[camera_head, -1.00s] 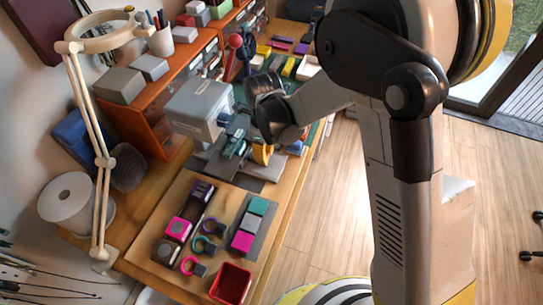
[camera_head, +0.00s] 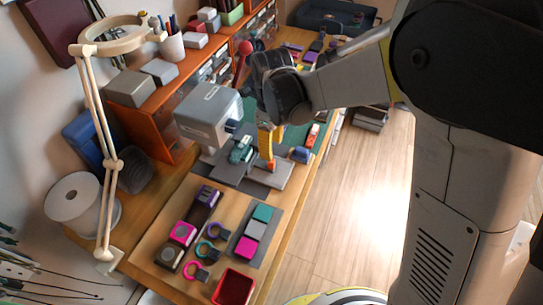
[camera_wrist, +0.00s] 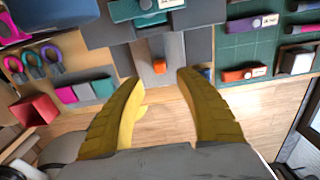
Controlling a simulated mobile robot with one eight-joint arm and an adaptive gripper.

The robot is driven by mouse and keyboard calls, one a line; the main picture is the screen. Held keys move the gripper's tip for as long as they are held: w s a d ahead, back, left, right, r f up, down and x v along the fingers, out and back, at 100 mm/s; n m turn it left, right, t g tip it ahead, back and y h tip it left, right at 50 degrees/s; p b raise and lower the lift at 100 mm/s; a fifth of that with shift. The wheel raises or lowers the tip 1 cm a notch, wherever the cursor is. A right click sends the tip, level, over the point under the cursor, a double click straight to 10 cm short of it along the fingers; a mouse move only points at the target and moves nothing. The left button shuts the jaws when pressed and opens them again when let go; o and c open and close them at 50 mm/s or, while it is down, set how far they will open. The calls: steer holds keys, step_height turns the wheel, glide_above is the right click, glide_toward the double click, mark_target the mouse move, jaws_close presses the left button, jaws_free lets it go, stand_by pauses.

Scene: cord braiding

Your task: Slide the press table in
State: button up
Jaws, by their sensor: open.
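The press (camera_head: 210,112) is a grey box-shaped machine on the workbench. Its press table (camera_head: 268,176) is a grey plate sticking out to the right of the press, with a small orange knob near its outer end. In the wrist view the press table (camera_wrist: 172,52) points towards me, and its orange knob (camera_wrist: 159,66) lies just beyond and between my fingertips. My gripper (camera_wrist: 160,78) has its two yellow fingers spread with nothing between them. In the head view my gripper (camera_head: 271,150) hangs over the press table; part of the plate is hidden behind it.
A wooden board (camera_head: 158,249) with coloured blocks, rings and a red bin (camera_head: 234,287) lies in front. A green mat (camera_wrist: 255,48) with small items lies beside the press. A lamp (camera_head: 92,140) and white spool (camera_head: 75,199) stand at left.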

steer(key=shift+r, duration=2.2)
steer(key=shift+d+p, duration=0.3)
steer(key=shift+p, duration=0.1)
jaws_close()
steer(key=s+d+f+t+y+p, duration=0.1)
steer(key=s+d+y+p, duration=0.25)
steer(key=d+p, duration=0.45)
steer(key=shift+h, duration=0.45)
steer(key=b+x, duration=0.1)
steer(key=x, duration=0.2)
steer(key=b+x, duration=0.2)
steer(key=x, duration=0.1)
steer(key=s+b+x, duration=0.1)
steer(key=x, duration=0.3)
steer(key=shift+w+d+f+b, duration=0.1)
steer(key=shift+d+f+b, duration=0.05)
steer(key=shift+d+b, duration=0.15)
steer(key=a, duration=0.1)
steer(key=w+a, duration=0.1)
steer(key=a, duration=0.1)
steer(key=shift+a+f+b, duration=0.1)
steer(key=shift+f+b, duration=0.05)
steer(key=shift+b, duration=0.2)
steer(key=shift+w+a, duration=0.2)
steer(key=shift+a, duration=0.2)
